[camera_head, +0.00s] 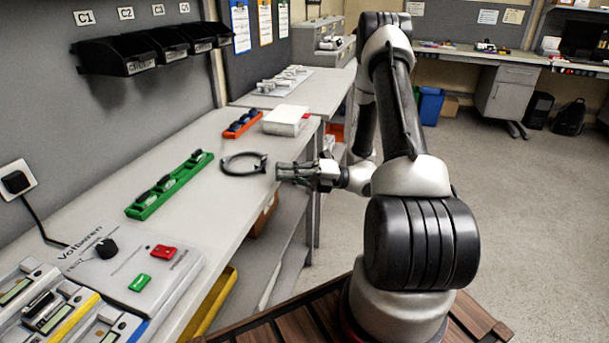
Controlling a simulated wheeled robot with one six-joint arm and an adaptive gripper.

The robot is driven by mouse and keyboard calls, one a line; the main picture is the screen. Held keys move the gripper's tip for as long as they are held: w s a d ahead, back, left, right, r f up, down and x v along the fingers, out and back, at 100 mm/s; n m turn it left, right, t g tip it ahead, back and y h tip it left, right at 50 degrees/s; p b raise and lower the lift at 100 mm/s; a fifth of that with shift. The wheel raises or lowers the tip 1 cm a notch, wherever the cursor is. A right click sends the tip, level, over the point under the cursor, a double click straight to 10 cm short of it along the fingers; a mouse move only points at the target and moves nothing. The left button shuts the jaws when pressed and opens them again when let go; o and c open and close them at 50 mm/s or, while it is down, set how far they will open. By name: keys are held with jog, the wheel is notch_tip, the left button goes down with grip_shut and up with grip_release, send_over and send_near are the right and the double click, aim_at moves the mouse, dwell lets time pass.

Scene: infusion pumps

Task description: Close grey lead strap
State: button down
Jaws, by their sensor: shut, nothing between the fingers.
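A dark grey looped strap or lead (243,163) lies on the light workbench (215,135), between the green rack and the bench's right edge. Its loop looks nearly round, with a small darker piece at its right end near my gripper; whether its ends are joined is too small to tell. My gripper (280,172) reaches in from the right at the bench edge, fingers pointing left. It is shut and empty, just right of the loop. I cannot tell whether the fingertips touch it.
A green rack (170,185) with dark items lies left of the loop. A red-orange rack (242,124) and a white box (286,120) stand behind it. A control panel (130,270) with a black knob, red and green switches, and several pumps (45,310) fill the near bench.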

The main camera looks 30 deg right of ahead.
aim_at(264, 161)
jog(key=shift+w+a+r, duration=0.15)
jog(key=shift+w+a, duration=0.05)
jog(key=shift+w, duration=0.3)
jog(key=shift+w+a+r, duration=0.2)
jog(key=shift+w, duration=0.25)
jog(key=shift+w+a+r, duration=0.15)
jog(key=shift+w+a, duration=0.05)
jog(key=shift+w, duration=0.3)
jog(key=shift+r+h, duration=0.1)
jog(key=shift+h, duration=0.2)
jog(key=shift+r+m, duration=0.1)
jog(key=shift+m, duration=0.5)
